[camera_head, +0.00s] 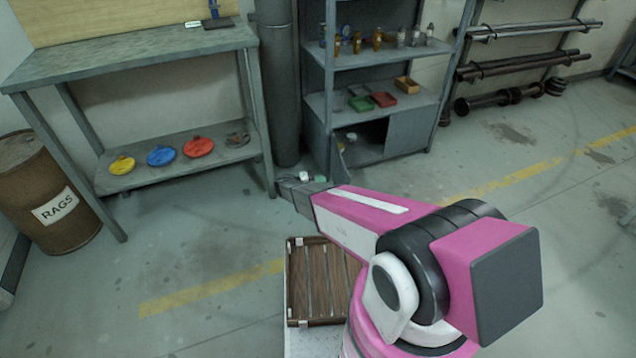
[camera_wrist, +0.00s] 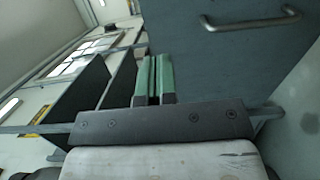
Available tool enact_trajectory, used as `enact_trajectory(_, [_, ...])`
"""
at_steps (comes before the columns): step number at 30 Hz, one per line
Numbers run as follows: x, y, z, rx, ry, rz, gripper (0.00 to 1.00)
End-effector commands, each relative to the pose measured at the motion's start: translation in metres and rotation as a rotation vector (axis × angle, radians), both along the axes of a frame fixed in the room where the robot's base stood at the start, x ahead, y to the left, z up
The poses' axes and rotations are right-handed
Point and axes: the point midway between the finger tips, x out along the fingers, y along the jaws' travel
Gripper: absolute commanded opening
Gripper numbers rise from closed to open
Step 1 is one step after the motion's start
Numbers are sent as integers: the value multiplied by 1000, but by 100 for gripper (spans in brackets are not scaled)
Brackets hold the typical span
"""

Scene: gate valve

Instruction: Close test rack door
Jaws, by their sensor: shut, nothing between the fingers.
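The test rack (camera_head: 330,85) is a grey metal shelf unit at the back middle of the head view, with a low cupboard at its base. The left door (camera_head: 342,160) of the cupboard stands swung outward, and the dark inside shows. The right door (camera_head: 411,130) is shut. In the wrist view a grey door panel (camera_wrist: 215,70) with a metal bar handle (camera_wrist: 255,20) fills the right side. My gripper (camera_wrist: 154,62) has green fingers pressed together, empty, beside this panel. I cannot tell whether they touch it. In the head view the end of my arm is low in front of the rack.
A workbench (camera_head: 130,55) with coloured handwheels on its lower shelf stands left of the rack, beside a brown rags barrel (camera_head: 45,195). Pipes (camera_head: 520,65) hang on the wall at right. A slatted wooden crate (camera_head: 318,282) is near me. The floor before the rack is mostly clear.

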Motion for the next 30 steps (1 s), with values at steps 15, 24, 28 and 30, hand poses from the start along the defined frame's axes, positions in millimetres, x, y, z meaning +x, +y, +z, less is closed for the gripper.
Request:
enact_trajectory(15, [8,-86,0,2,2,-2,0])
enact_trajectory(24, [10,-97,0,1,1,0,0])
enact_trajectory(28, [10,-97,0,1,1,0,0])
enact_trajectory(30, [10,-97,0,1,1,0,0])
